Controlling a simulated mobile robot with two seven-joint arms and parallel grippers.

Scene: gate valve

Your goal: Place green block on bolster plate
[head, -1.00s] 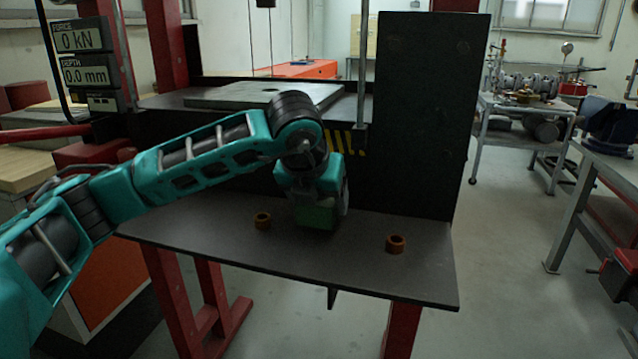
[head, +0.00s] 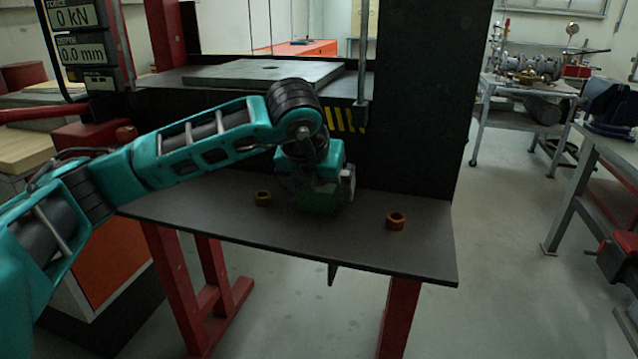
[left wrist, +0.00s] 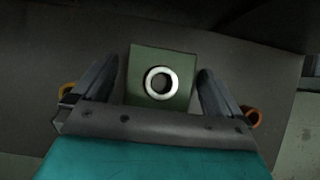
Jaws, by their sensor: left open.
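The green block (head: 318,203) sits on the dark shelf at the front of the press, between two small rings. In the left wrist view the block (left wrist: 161,56) is square, with a pale ring around a dark hole on top. My left gripper (head: 317,188) points down over the block. Its fingers are open, one on each side of the block, with a visible gap on each side in the wrist view. My right gripper is not in view.
An orange ring (head: 396,221) lies to the right of the block and a yellowish ring (head: 263,198) to its left. A dark upright panel (head: 425,100) bounds the shelf behind right. A vertical rod (head: 363,55) stands by the plate's right end. The front shelf is otherwise clear.

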